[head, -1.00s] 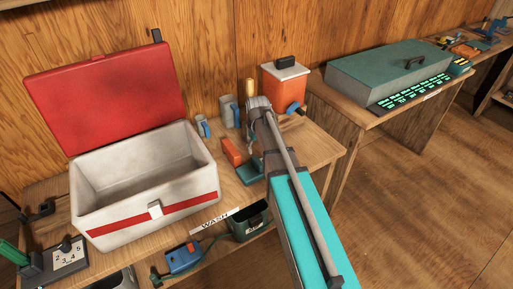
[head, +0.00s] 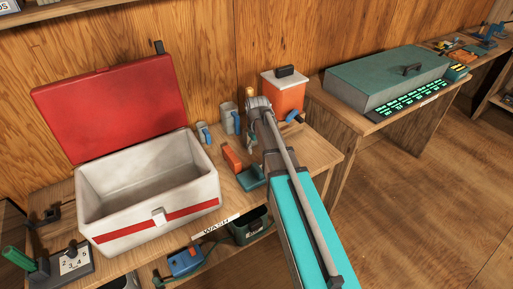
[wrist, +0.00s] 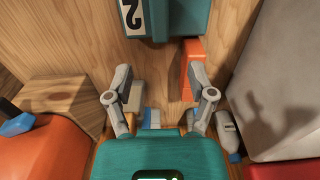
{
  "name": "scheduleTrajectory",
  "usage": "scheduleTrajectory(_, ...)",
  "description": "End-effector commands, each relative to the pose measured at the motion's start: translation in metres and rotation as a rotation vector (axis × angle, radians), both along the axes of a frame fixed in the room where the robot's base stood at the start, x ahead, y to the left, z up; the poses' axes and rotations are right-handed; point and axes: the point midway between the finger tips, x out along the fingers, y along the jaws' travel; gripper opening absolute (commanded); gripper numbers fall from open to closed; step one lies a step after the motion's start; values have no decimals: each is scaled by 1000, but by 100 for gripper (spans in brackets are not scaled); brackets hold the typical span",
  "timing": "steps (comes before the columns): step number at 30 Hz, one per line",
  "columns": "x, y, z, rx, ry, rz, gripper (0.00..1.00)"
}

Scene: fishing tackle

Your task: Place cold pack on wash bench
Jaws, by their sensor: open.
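The wash bench (head: 322,152) is wooden, with a WASH label on its front edge. My gripper (wrist: 160,98) points down over the bench, with its two grey fingers apart. A small blue-and-white item (wrist: 151,118) shows low between the fingers, partly hidden by the gripper body. I cannot tell whether it is the cold pack or whether it is touched. A cream block (wrist: 133,97) is beside the left finger. In the head view my arm hides the gripper's fingertips. No other thing is clearly the cold pack.
A white cooler (head: 150,225) with its red lid raised stands on the left, looking empty inside. Grey mugs (head: 229,119), an orange piece (head: 231,157), a teal item (head: 251,178) and an orange jug (head: 287,97) crowd the bench around my arm. A teal case (head: 385,80) is farther right.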

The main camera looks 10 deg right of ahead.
Motion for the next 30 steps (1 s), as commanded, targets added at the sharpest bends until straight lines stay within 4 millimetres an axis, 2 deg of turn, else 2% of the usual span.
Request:
scheduleTrajectory(9,-1,0,0,0,0,0,71)
scheduleTrajectory(14,-13,1,0,0,0,-16,71)
scheduleTrajectory(17,-32,3,0,0,0,-45,71)
scheduleTrajectory(27,-131,12,0,-1,0,-219,71)
scheduleTrajectory(30,-154,14,0,-1,0,-265,71)
